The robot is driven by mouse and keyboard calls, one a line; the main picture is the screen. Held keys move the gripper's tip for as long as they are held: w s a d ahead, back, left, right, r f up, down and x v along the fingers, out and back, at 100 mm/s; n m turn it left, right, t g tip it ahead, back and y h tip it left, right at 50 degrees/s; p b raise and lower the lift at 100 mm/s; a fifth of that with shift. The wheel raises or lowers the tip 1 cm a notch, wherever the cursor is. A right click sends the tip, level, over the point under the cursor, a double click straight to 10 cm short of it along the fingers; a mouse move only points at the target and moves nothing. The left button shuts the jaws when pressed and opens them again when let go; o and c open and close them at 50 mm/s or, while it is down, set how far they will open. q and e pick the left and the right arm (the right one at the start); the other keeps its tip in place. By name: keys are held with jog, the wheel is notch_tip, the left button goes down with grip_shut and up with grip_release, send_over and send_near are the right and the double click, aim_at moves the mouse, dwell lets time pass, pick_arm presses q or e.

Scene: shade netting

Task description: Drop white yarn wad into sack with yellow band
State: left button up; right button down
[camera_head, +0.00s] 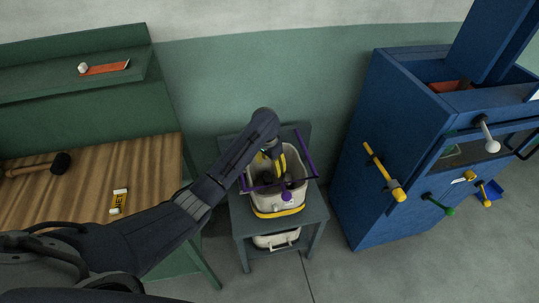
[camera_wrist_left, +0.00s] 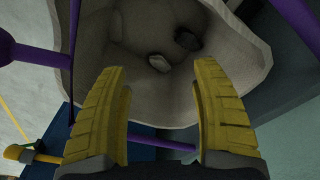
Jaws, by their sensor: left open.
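The sack with the yellow band (camera_head: 277,208) is a pale open-topped bag on a small grey-green stand, with purple bars around its top. My left gripper (camera_head: 272,160) reaches down over the sack mouth. In the left wrist view its yellow fingers (camera_wrist_left: 160,115) are spread with nothing between them, and the sack's pale inner wall (camera_wrist_left: 235,60) is beyond them. A small pale grey lump (camera_wrist_left: 159,62) lies inside at the bottom, apart from the fingers; it looks like the white yarn wad. A darker lump (camera_wrist_left: 187,40) lies beside it. My right gripper is not in view.
A wooden-topped bench (camera_head: 75,180) at left holds a black-headed mallet (camera_head: 60,163) and a yellow labelled item (camera_head: 119,201). Its shelf holds an orange flat piece (camera_head: 106,69) and a small white object (camera_head: 83,68). A blue cabinet (camera_head: 365,210) with protruding handles stands at right.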

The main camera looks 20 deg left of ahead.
pick_arm(q)
notch_tip(320, 180, up, 11)
jog(key=s, duration=0.1)
jog(key=shift+a+f, duration=0.2)
jog(key=shift+a, duration=0.1)
jog(key=shift+s, duration=0.1)
dwell(0.4)
